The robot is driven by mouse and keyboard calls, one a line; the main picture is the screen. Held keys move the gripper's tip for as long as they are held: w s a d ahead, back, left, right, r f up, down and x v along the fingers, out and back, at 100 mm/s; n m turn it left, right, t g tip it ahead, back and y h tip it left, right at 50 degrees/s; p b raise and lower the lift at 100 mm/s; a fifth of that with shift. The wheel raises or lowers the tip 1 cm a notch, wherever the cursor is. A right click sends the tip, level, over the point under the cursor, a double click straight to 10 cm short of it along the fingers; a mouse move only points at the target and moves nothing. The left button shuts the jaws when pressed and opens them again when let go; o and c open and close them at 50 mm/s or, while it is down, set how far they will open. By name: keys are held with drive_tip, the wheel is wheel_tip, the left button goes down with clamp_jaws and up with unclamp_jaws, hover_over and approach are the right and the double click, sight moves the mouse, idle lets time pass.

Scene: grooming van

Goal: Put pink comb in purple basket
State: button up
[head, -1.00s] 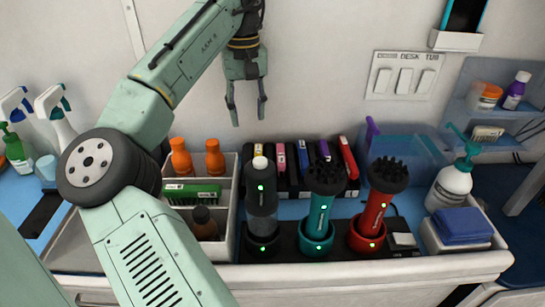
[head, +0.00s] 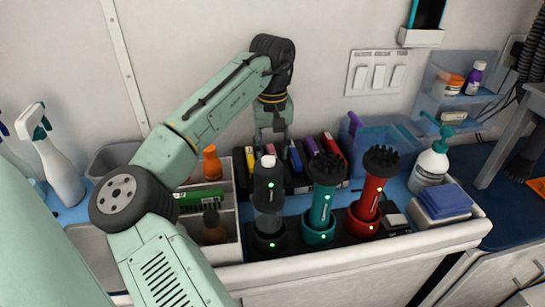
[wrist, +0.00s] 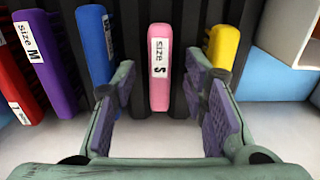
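The pink comb (wrist: 159,68), labelled "size S", stands upright in a black rack (wrist: 185,100) in the wrist view. My gripper (wrist: 162,80) is open, with one purple-padded finger on each side of the comb and visible gaps between pads and comb. In the head view my gripper (head: 271,140) points down over the rack, and the pink comb is mostly hidden behind it and a dark bottle. I cannot make out a purple basket in either view.
A translucent blue bin (head: 388,140) is at right.

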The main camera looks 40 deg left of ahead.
drive_tip(key=shift+f, duration=0.3)
drive_tip(key=shift+f, duration=0.1)
drive_tip(key=shift+c, duration=0.2)
clamp_jaws()
idle(0.3)
